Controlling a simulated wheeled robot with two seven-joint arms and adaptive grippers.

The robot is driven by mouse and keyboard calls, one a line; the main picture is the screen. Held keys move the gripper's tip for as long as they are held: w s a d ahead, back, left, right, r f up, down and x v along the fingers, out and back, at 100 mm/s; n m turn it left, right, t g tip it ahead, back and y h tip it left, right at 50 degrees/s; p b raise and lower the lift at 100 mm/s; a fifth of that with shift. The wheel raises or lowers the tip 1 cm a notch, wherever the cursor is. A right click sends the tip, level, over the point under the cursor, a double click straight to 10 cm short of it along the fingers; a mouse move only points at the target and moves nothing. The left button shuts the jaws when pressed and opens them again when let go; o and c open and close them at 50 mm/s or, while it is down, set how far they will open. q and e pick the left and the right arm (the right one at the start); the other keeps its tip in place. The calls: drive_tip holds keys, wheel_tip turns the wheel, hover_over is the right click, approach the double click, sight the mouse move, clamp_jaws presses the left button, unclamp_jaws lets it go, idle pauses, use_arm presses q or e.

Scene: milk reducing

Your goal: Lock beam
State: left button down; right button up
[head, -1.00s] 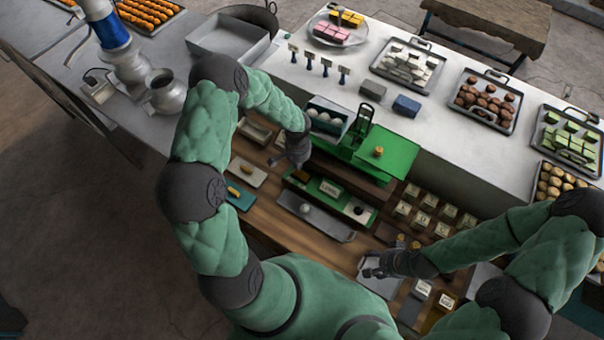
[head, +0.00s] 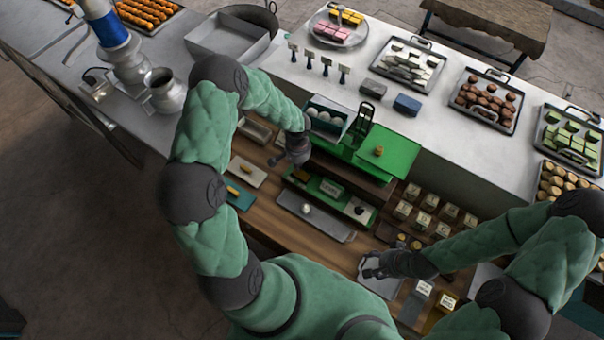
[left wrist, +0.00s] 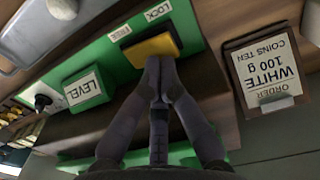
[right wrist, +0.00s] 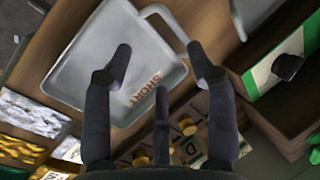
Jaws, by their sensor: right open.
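The green balance (head: 390,150) stands on the wooden worktop, with a LEVEL plate (left wrist: 83,90) on its front. A yellow slider block (left wrist: 150,47) sits in a dark slot below the LOCK (left wrist: 158,12) and FREE (left wrist: 120,32) labels. It lies roughly between them; I cannot tell which side it is set to. My left gripper (left wrist: 162,64) has its fingertips together at the block's lower edge, seemingly touching it. It also shows in the head view (head: 297,158). My right gripper (right wrist: 160,52) is open and empty above a grey tray marked SHORT (right wrist: 90,75).
An order card (left wrist: 268,72) reading WHITE 100 g stands beside the balance. A long grey tray (head: 335,232) holding a white ball lies in front of it. Small labelled blocks (head: 425,220) stand to the right. Food trays fill the white counter (head: 480,140) behind.

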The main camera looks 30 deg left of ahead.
sight(369, 265)
use_arm(q)
drive_tip(key=shift+f+b, duration=1.45)
use_arm(e)
drive_tip(key=shift+s+f, duration=0.1)
drive_tip(key=shift+f, duration=1.45)
use_arm(q)
drive_tip(key=shift+s+r, duration=0.1)
use_arm(e)
drive_tip(key=shift+o, duration=0.2)
use_arm(q)
drive_tip(key=shift+r+p, duration=0.8)
drive_tip(key=shift+r, duration=0.55)
use_arm(e)
drive_tip(key=shift+r, duration=0.8)
drive_tip(key=shift+c, duration=0.2)
use_arm(q)
drive_tip(key=shift+r+p, duration=1.2)
drive_tip(key=shift+r, duration=0.95)
use_arm(e)
drive_tip(key=shift+r, duration=1.25)
